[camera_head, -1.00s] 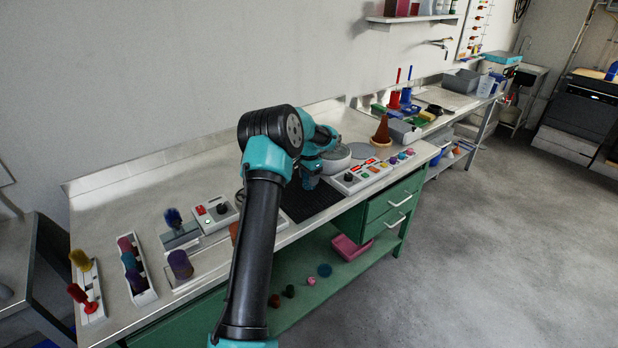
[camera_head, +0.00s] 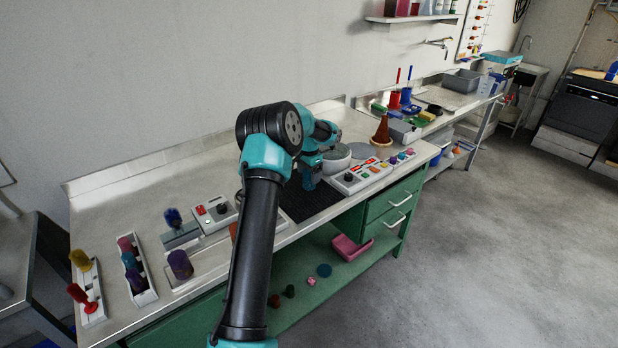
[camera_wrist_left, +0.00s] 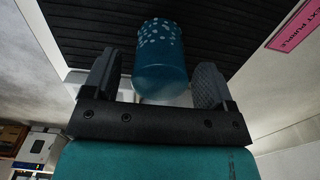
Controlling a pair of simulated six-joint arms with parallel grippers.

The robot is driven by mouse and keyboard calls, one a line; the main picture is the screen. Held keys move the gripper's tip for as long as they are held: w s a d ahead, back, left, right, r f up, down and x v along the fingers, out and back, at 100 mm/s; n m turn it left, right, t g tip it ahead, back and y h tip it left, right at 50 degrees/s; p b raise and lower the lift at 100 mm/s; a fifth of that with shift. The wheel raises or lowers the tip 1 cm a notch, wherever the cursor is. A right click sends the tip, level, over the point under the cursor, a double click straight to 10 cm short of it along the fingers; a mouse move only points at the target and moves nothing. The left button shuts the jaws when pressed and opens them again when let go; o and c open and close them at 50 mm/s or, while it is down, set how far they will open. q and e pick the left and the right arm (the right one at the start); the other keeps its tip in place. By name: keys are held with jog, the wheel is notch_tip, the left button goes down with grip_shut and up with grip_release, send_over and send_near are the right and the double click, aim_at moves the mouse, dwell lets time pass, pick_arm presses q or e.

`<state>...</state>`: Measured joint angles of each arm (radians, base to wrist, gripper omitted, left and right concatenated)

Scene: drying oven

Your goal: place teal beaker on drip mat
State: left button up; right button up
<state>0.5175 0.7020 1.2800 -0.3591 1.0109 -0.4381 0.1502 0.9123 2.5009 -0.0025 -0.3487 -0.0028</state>
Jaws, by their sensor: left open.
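The teal beaker (camera_wrist_left: 160,62), with pale specks on one end, shows in the left wrist view between the two fingers of my left gripper (camera_wrist_left: 155,85). The fingers are open, with a gap visible on both sides of the beaker. The black ribbed drip mat (camera_wrist_left: 80,28) lies behind the beaker in that view; whether the beaker touches it is not clear. In the head view the drip mat (camera_head: 318,204) lies on the bench, partly covered by my left arm. My right gripper is out of view.
A control box with coloured buttons (camera_head: 362,176) stands right of the mat, and a grey round bowl (camera_head: 337,160) behind it. Another control box (camera_head: 214,214) and a purple cylinder (camera_head: 180,265) are to the left. A pink label (camera_wrist_left: 297,25) shows in the wrist view.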

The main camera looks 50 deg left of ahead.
pick_arm(q)
notch_tip(320, 180, up, 10)
jog(key=shift+r, duration=0.1)
dwell(0.8)
jog(key=w+d+f+m, duration=0.1)
jog(key=d+f, duration=0.1)
jog(key=d, duration=0.3)
jog(key=w+d+f+m+h, duration=0.1)
jog(key=d+f, duration=0.2)
jog(key=d, duration=0.2)
jog(key=w+d+f+m, duration=0.1)
jog(key=d+f, duration=0.2)
jog(key=d, duration=0.2)
jog(key=shift+f+g, duration=0.15)
jog(key=shift+g, duration=0.15)
jog(key=s+d+f+n+h, duration=0.1)
jog(key=s+d+f, duration=0.5)
jog(key=d+f, duration=0.5)
jog(key=s+d+f+n+h, duration=0.1)
jog(key=s+d+f+h, duration=0.1)
jog(key=s+d+f, duration=0.65)
jog(key=s+d+f+n+t, duration=0.1)
jog(key=s+d+f+n, duration=0.2)
jog(key=s+d, duration=0.7)
notch_tip(320, 180, down, 2)
jog(key=s, duration=0.2)
jog(key=shift+s+d+n, duration=0.15)
jog(key=shift+s+n, duration=0.2)
jog(key=shift+n, duration=0.05)
